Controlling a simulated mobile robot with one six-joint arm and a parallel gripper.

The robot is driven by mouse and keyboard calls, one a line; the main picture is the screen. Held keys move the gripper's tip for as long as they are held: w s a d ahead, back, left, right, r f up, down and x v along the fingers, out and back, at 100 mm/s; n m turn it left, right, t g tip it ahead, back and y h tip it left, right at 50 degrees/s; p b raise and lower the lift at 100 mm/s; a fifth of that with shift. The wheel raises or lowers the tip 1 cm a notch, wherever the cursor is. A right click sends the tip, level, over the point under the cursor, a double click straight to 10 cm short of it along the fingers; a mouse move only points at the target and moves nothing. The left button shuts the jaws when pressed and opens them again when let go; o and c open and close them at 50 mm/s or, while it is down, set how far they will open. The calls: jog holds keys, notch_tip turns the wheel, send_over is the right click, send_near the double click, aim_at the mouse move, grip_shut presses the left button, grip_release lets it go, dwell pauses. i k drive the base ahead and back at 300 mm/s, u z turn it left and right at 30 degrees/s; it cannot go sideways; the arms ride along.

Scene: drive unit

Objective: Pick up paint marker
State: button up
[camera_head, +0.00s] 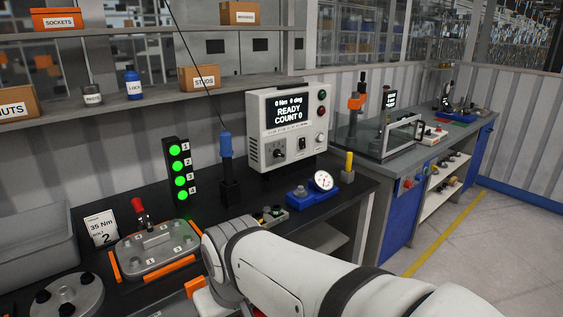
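A yellow upright stick, which looks like the paint marker (348,161), stands in a small grey block at the right end of the dark workbench. It is to the right of the dial gauge. My white arm reaches in from the lower right, over the front of the bench, and bends down left of centre. The fingers of my gripper do not show, so I cannot see whether they hold anything. The arm lies in front of and to the left of the yellow marker, apart from it.
A dial gauge on a blue base (314,190) stands just left of the marker. Behind are a white controller (287,128), a blue-topped tool (227,160) and a green light stack (179,168). A grey plate fixture (158,249) lies left. A second bench (372,160) stands right.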

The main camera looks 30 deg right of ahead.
aim_at(347, 169)
jog(key=z, duration=1.5)
